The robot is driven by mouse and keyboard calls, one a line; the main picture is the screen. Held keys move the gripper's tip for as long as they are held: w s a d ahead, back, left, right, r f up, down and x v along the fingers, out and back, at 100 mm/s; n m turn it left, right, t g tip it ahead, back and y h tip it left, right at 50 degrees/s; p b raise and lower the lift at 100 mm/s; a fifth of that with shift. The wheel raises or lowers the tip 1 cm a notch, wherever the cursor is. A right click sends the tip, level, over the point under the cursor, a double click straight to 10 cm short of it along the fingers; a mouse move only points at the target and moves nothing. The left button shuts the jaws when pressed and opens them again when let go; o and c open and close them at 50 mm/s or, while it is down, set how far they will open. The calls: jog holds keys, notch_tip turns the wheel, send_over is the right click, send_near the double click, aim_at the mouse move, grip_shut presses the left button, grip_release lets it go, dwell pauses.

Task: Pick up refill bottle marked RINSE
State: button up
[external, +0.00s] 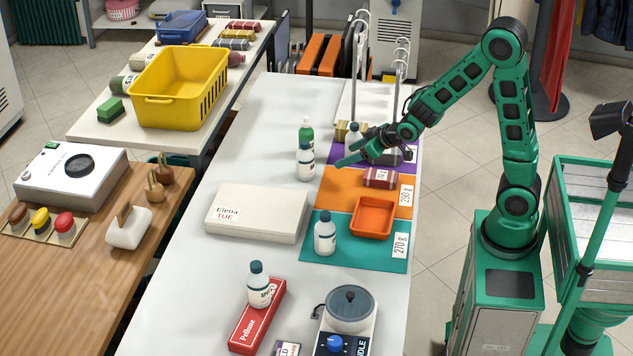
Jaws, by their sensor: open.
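Several white bottles with dark blue-grey caps stand on the long white table; I cannot read RINSE on any of them. One white bottle (306,164) stands left of the orange mat, in front of a green bottle (308,138). Another white bottle (354,136) stands behind my gripper, partly hidden by it. A white bottle (325,236) stands on the teal mat. A further white bottle (260,291) stands on a red box and its label is unclear. My gripper (347,158) is open and empty, above the far edge of the orange mat, its fingers pointing left.
The table's far left is clear.

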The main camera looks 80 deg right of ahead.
aim_at(312, 161)
jog(key=w+t, duration=0.1)
jog(key=w, duration=0.1)
jog(key=w+a+f+t, duration=0.1)
jog(key=w, duration=0.2)
jog(key=w+a+f+t, duration=0.1)
jog(key=w, duration=0.2)
jog(key=shift+a+n+t, duration=0.1)
jog(key=shift+n+t, duration=0.2)
jog(key=shift+t, duration=0.1)
jog(key=shift+w, duration=0.4)
jog(key=x, duration=0.4)
jog(key=shift+w+f, duration=0.1)
jog(key=shift+w, duration=0.25)
jog(key=shift+d+x, duration=0.15)
jog(key=shift+x, duration=1.2)
jog(key=shift+d+x, duration=0.2)
jog(key=shift+x, duration=1.2)
jog(key=shift+s, duration=0.15)
jog(key=c, duration=1.3)
